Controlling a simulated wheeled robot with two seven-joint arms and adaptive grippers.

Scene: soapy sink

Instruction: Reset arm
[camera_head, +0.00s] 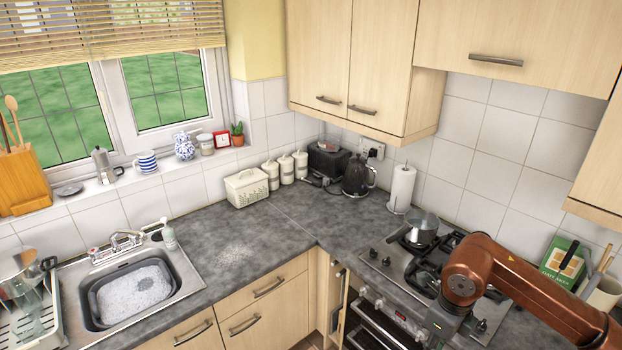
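My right arm (535,303), copper-coloured, comes in from the lower right and bends in front of the hob. From the bend a dark part runs down toward the bottom edge. No fingertips of my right gripper show. My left arm and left gripper are not in view. The steel sink (186,280) at the lower left holds a grey basin (92,306) with soapy water.
A saucepan (424,232) stands on the gas hob (377,262), close to my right arm. A kettle (357,176) and paper towel roll (401,188) stand behind. A dish rack (52,322) is left of the sink. The worktop (240,247) between sink and hob is mostly clear.

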